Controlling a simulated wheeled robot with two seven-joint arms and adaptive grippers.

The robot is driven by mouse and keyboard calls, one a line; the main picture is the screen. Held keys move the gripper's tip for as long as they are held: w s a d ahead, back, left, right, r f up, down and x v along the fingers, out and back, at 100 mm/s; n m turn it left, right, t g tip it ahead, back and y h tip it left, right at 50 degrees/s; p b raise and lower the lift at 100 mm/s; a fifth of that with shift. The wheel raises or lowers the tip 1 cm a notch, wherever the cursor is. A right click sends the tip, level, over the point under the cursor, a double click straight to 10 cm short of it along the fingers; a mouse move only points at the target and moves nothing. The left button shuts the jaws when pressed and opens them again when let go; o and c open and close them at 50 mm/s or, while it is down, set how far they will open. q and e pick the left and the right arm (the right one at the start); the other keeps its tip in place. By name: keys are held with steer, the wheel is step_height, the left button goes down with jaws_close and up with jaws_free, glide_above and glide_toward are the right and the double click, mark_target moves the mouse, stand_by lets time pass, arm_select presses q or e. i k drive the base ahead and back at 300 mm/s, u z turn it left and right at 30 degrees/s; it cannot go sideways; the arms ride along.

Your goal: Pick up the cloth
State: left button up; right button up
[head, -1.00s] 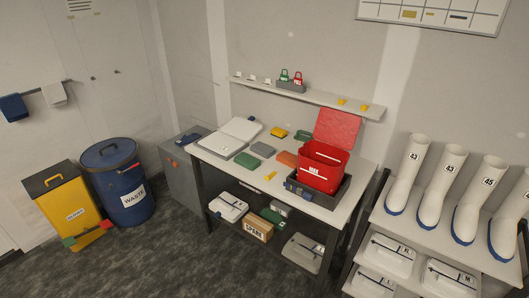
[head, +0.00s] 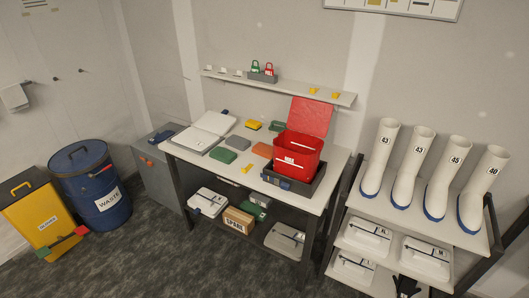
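A white cloth (head: 15,97) hangs over a rail on the wall at the far left of the head view. Small folded-looking pads lie on the bench: a grey one (head: 238,142), a green one (head: 223,155) and an orange one (head: 262,150). I cannot tell whether these are cloth. A dark blue item (head: 165,136) lies on the grey cabinet.
A blue waste drum (head: 92,190) and yellow bin (head: 45,220) stand left. White boots (head: 425,170) stand on a right rack. Carpet before the bench is clear.

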mark_target(262, 150)
steer(key=u, duration=0.3)
steer(key=i, duration=1)
steer(key=u, duration=0.3)
